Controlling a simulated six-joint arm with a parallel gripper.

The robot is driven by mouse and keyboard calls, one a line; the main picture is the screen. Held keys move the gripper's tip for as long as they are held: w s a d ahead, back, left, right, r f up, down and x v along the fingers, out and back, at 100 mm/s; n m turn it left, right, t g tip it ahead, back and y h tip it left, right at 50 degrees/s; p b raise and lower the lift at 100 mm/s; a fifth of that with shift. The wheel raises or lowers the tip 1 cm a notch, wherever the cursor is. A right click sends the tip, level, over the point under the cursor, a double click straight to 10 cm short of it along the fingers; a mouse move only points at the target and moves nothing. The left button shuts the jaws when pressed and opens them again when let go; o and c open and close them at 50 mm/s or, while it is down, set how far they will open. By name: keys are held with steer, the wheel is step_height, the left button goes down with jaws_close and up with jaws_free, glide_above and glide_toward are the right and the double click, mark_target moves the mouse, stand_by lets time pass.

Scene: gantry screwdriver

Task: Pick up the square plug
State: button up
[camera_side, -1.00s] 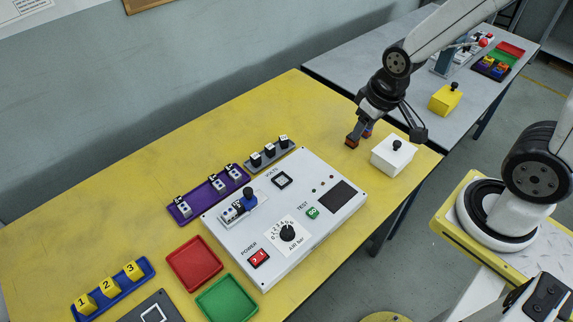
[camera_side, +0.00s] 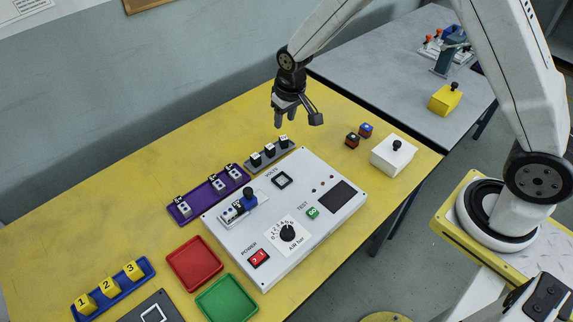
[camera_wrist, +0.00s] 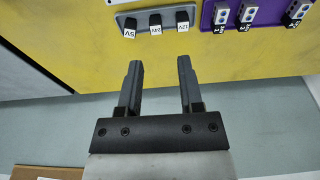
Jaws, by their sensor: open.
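Several small black plugs with white labelled tops stand in a grey holder (camera_side: 284,150) behind the white panel. Their labels read 5V, 24V and 12V in the wrist view, where the 5V plug (camera_wrist: 130,28), 24V plug (camera_wrist: 155,24) and 12V plug (camera_wrist: 182,20) stand in a row. I cannot tell from the tops which one the task means. A square socket (camera_side: 282,180) marked VOLTS is on the white panel (camera_side: 235,238). My gripper (camera_side: 285,118) is open and empty, above and behind the holder. Its two fingers (camera_wrist: 160,68) point towards the row, with bare table between them.
A purple holder (camera_side: 183,217) with several grey plugs stands left of the grey one. Red (camera_side: 194,264) and green (camera_side: 227,300) trays lie in front.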

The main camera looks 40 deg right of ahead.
glide_above(255, 156)
steer(key=f, duration=1)
steer(key=shift+s+f, duration=0.25)
steer(key=shift+s, duration=0.1)
steer(key=shift+w+f, duration=0.15)
steer(key=shift+f, duration=1.1)
steer(key=shift+w+f, duration=0.2)
steer(key=shift+f, duration=2.4)
jaws_close()
